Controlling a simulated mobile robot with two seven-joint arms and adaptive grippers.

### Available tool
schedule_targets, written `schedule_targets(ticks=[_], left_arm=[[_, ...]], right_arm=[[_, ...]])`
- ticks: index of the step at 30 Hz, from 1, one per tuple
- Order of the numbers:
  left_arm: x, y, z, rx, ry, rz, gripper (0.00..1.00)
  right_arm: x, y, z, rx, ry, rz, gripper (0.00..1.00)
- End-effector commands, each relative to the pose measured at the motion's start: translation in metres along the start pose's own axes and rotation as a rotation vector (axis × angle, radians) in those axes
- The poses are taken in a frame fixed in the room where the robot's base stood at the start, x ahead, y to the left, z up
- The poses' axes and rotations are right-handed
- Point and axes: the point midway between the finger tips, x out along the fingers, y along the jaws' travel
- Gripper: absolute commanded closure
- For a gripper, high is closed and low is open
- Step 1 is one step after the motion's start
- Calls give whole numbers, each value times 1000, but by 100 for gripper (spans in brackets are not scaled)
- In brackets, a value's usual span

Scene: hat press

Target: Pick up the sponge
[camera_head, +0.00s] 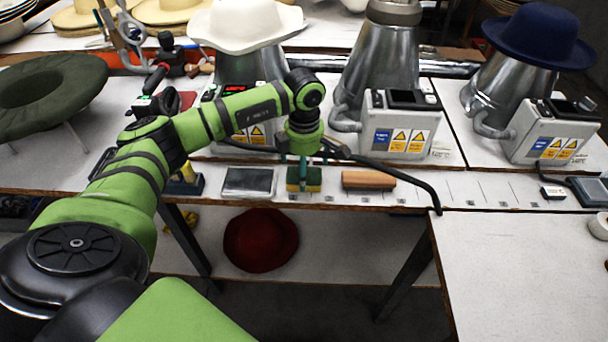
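The sponge (313,181), green with a yellow part, sits near the front edge of the bench. It is between a grey tray and a wooden-backed brush. My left arm reaches in from the left, and its gripper (303,168) points down right over the sponge. The fingertips are small and overlap the sponge in the view, so I cannot tell whether they touch it or how far apart they are. My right gripper is not in view.
A grey tray (248,182) lies left of the sponge and the brush (368,180) lies right. Metal cones with control boxes (400,124) stand behind. A black curved bar (398,174) runs close by on the right. A red hat (261,240) lies on the lower shelf.

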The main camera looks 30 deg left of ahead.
Motion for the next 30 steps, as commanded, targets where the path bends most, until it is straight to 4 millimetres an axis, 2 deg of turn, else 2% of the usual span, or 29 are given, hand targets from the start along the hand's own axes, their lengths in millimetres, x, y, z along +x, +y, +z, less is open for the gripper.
schedule_targets(ticks=[4,11,12,18,30], left_arm=[[14,0,0,-1,-2,1,0],[17,1,1,0,-3,3,0],[17,1,1,0,-3,3,8],[17,1,1,0,-3,3,35],[16,1,1,0,-4,3,36]], right_arm=[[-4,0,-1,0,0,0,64],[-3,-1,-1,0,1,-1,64],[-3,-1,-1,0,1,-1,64],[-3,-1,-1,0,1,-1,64],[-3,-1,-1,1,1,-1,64]])
